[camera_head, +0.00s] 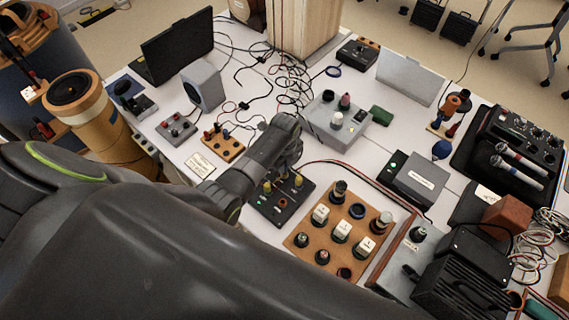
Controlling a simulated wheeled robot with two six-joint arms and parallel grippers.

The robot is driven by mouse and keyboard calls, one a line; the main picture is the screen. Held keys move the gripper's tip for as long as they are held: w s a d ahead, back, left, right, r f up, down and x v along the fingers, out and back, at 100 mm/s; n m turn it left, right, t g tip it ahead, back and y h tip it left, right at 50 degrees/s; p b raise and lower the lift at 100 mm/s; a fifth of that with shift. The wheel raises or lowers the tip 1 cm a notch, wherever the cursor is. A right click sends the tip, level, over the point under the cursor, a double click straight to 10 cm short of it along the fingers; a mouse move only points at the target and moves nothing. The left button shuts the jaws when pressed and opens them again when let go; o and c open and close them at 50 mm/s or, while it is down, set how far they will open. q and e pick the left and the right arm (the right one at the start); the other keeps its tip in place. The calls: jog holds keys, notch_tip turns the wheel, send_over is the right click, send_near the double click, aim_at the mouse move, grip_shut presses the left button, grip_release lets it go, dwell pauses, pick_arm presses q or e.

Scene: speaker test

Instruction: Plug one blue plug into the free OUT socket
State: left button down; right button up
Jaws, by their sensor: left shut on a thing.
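My left arm comes in from the left and covers much of the foreground. My left gripper (286,168) points down over the small dark socket box (277,213). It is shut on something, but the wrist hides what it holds. The box has yellow-topped parts, a reddish round part and small green lights. Its OUT marking is too small to read, and its back edge is partly covered. My right gripper is not in view.
White-topped blocks and dark knobs stand on the wooden board. A grey box with knobs (335,124) stands behind the gripper, and a dark box with a green light (411,182) stands to the right. Loose cables lie behind. A mixer and microphones (515,160) stand far right.

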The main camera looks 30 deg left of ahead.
pick_arm(q)
jog(key=shift+f+b, duration=0.65)
jog(key=shift+f, duration=0.25)
jog(key=c, duration=1.3)
grip_release()
notch_tip(320, 180, up, 3)
jog(key=p, duration=0.3)
jog(key=shift+f, duration=0.1)
jog(key=shift+r+p, duration=0.75)
jog(key=shift+r, duration=1.65)
